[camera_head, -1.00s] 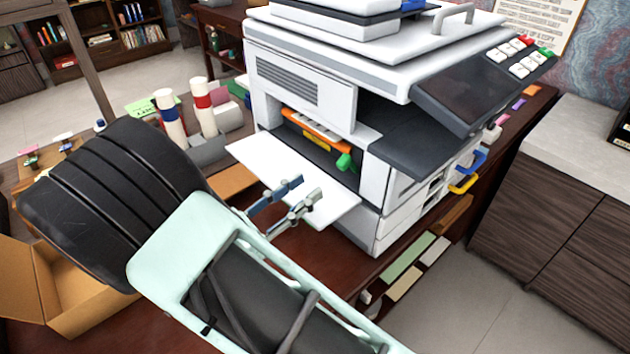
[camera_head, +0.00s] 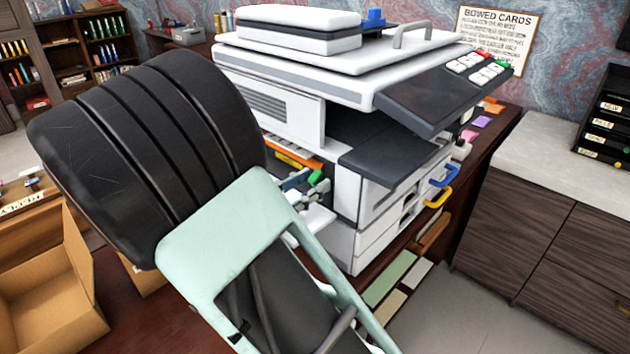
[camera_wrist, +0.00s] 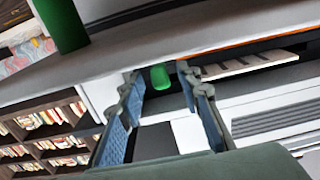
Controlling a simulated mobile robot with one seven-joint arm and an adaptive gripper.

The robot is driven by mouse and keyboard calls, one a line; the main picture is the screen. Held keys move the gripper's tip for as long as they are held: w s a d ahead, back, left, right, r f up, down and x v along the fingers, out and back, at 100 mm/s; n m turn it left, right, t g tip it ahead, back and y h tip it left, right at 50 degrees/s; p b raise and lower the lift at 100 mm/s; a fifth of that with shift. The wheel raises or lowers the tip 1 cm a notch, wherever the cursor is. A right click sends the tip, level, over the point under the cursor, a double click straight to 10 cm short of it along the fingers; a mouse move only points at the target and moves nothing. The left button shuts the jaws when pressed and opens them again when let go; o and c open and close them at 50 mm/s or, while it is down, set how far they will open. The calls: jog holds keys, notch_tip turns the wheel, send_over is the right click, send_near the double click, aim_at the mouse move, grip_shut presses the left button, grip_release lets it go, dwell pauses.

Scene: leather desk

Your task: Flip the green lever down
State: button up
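The green lever (camera_head: 315,177) shows in the head view at the front opening of the white printer (camera_head: 290,110). My gripper (camera_head: 308,184) is close to it there, its fingers partly hidden by my own arm. In the wrist view a green knob (camera_wrist: 160,77), which looks like the lever, lies between and just beyond the tips of my gripper (camera_wrist: 160,72). The fingers are apart, with nothing held. I cannot tell whether they touch the lever. The lever's base is hidden.
The orange strip (camera_head: 290,155) is beside the lever. The white flap (camera_head: 318,218) is mostly hidden under my gripper. An open cardboard box (camera_head: 45,290) stands at left.

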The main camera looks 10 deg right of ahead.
jog(key=shift+x, duration=1.05)
grip_shut()
